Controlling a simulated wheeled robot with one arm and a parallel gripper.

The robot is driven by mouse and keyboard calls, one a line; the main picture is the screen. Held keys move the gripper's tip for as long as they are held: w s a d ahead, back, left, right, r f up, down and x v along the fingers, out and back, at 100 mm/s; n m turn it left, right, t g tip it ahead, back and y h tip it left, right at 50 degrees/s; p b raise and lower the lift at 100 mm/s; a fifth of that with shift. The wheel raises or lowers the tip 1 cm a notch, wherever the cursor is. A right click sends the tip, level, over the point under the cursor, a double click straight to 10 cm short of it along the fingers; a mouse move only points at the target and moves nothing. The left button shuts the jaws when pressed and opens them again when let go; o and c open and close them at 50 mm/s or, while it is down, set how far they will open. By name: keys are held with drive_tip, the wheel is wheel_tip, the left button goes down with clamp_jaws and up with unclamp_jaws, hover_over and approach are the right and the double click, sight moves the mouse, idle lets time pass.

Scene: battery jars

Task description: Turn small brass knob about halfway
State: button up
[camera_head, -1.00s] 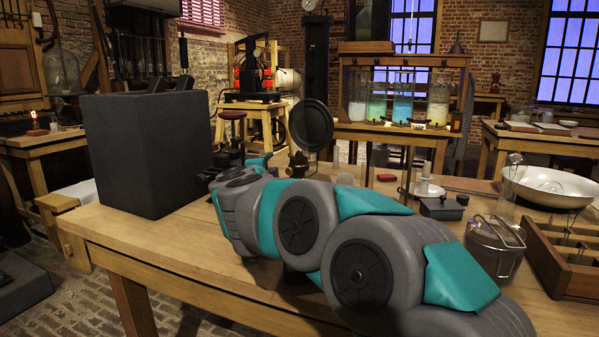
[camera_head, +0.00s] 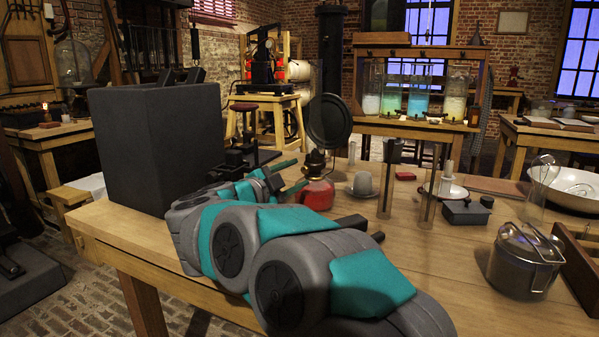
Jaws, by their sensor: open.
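A small lamp with a red glass body (camera_head: 317,194) and a dark and brass top (camera_head: 315,163) stands on the wooden table, behind my arm in the picture. The small brass knob is too small to tell apart from the lamp's top. My gripper (camera_head: 291,176) is just left of the lamp, its two teal-tipped fingers apart and pointing toward it. Nothing shows between the fingers. I cannot tell whether a finger touches the lamp.
A large dark box (camera_head: 160,145) stands left of my arm. A round black disc on a stand (camera_head: 329,121) rises behind the lamp. A grey domed object (camera_head: 363,184), glass tubes (camera_head: 388,185) and a lidded metal pot (camera_head: 524,262) stand to the right.

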drive_tip(key=shift+x, duration=1.05)
drive_tip(key=shift+a, duration=0.1)
clamp_jaws()
